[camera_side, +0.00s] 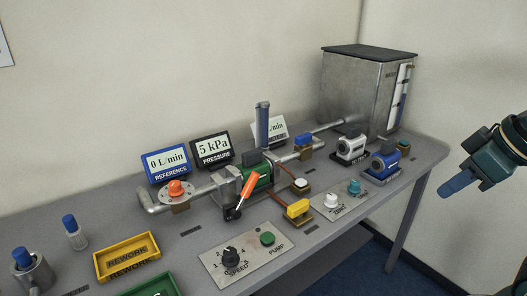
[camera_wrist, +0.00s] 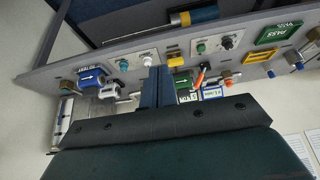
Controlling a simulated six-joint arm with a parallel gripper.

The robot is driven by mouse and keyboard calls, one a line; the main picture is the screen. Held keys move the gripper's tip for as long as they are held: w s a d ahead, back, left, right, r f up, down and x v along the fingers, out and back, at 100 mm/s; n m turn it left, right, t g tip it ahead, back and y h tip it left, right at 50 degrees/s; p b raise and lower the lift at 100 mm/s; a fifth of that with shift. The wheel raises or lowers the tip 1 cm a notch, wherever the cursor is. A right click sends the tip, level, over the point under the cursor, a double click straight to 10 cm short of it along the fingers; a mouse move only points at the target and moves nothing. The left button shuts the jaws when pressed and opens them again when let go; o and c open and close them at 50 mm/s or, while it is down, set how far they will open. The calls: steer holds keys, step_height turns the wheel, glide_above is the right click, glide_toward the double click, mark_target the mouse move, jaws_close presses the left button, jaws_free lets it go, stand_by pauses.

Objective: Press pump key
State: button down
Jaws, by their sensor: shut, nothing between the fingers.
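The pump key is a round green button (camera_side: 267,239) on a grey panel (camera_side: 235,262), beside the word PUMP. A black speed knob (camera_side: 230,256) sits to its left on the same panel. In the wrist view the green key (camera_wrist: 201,48) and the black knob (camera_wrist: 228,42) show above and right of the fingers. My gripper (camera_side: 447,190) is at the right in the side view, in the air off the table's right end, well apart from the panel. In the wrist view its blue fingers (camera_wrist: 157,86) are together and empty, covering part of the table.
An orange-handled valve (camera_side: 246,188) and a yellow-capped part (camera_side: 298,209) stand near the panel. A second panel (camera_side: 341,202) has white and teal knobs. A blue pump-like unit (camera_side: 384,164) and a metal tank (camera_side: 350,90) stand towards the right. A yellow REWORK tray (camera_side: 127,257) lies left.

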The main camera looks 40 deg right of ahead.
stand_by(0.6)
steer(key=n+t+y, duration=0.2)
steer(key=n+t, duration=0.1)
steer(key=n, duration=0.8)
glide_above(271, 239)
step_height(271, 239, down, 15)
steer(key=shift+f, duration=4.35)
